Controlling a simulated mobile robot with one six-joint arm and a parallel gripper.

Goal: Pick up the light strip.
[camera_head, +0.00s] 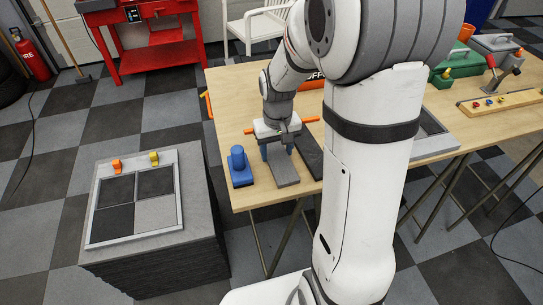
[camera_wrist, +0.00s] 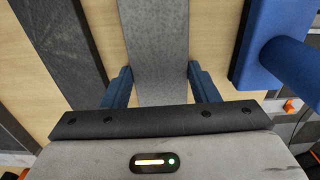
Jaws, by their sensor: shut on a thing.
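The light strip (camera_head: 285,172) is a flat grey bar at the front edge of the wooden table, left of my arm. In the wrist view it (camera_wrist: 157,40) runs up the middle between two blue fingers. My gripper (camera_head: 277,150) points down over its far part and is shut on it, one finger along each long side. The gripper also shows in the wrist view (camera_wrist: 160,88). I cannot tell whether the strip is clear of the tabletop. A darker strip (camera_head: 308,150) lies beside it, to its right in the head view and left in the wrist view (camera_wrist: 62,45).
A blue block with a round knob (camera_head: 240,170) stands close left of the strip. A low grey stand at left bears a framed panel (camera_head: 97,213) with dark and light squares. A red workbench (camera_head: 160,57) stands behind.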

